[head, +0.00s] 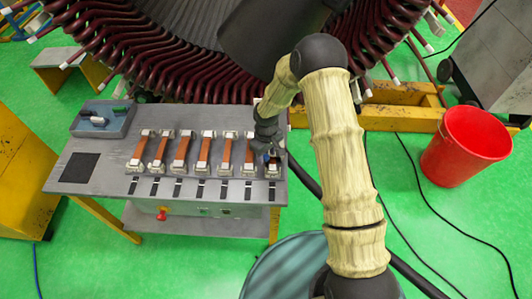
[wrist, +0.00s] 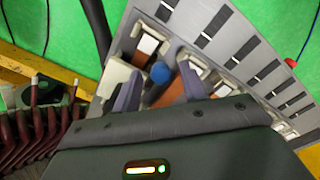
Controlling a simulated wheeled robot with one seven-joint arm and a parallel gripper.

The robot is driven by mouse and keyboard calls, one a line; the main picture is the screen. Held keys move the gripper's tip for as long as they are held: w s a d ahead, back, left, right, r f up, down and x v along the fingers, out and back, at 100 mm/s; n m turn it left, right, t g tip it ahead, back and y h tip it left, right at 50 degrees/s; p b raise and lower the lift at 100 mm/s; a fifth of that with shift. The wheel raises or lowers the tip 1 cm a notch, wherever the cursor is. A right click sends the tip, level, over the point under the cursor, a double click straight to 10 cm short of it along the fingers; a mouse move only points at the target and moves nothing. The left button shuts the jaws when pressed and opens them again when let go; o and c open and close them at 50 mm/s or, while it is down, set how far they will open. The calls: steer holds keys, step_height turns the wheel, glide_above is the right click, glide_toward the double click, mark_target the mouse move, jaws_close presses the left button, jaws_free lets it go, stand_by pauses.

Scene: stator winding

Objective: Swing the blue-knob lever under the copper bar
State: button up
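Several copper bars stand in a row on the grey bench (head: 95,150), each between pale end clamps. My gripper (head: 270,152) reaches down over the rightmost station, partly hiding its copper bar. The lever's blue knob (head: 266,158) shows as a small spot beside the fingers. In the wrist view the blue knob (wrist: 160,72) sits between the tips of my open gripper (wrist: 158,75), with a visible space on each side. The copper bar (wrist: 171,93) shows below the knob, between the fingers. The lever arm under the knob is hidden.
A blue-grey tray (head: 102,118) with small items and a dark square pad (head: 79,167) lie on the bench's left. The large wound stator (head: 150,45) stands behind. A red bucket (head: 466,143) and loose cables are on the green floor at right.

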jaws_close()
steer(key=shift+n, duration=0.4)
steer(key=shift+w+d+f+n+b, duration=0.1)
steer(key=shift+d+n+b, duration=0.3)
steer(key=shift+n+b, duration=0.3)
steer(key=n, duration=0.1)
steer(key=d+n, duration=0.1)
steer(key=shift+n, duration=0.3)
steer(key=n, duration=0.2)
steer(key=w+d+n, duration=0.1)
steer(key=n, duration=0.1)
steer(key=shift+n+b, duration=0.3)
steer(key=shift+b, duration=0.05)
steer(key=shift+w+d+n, duration=0.2)
steer(key=shift+w+n, duration=0.1)
steer(key=shift+n, duration=0.6)
steer(key=shift+w+d+n, duration=0.2)
steer(key=shift+w+n, duration=0.05)
steer(key=shift+n, duration=0.65)
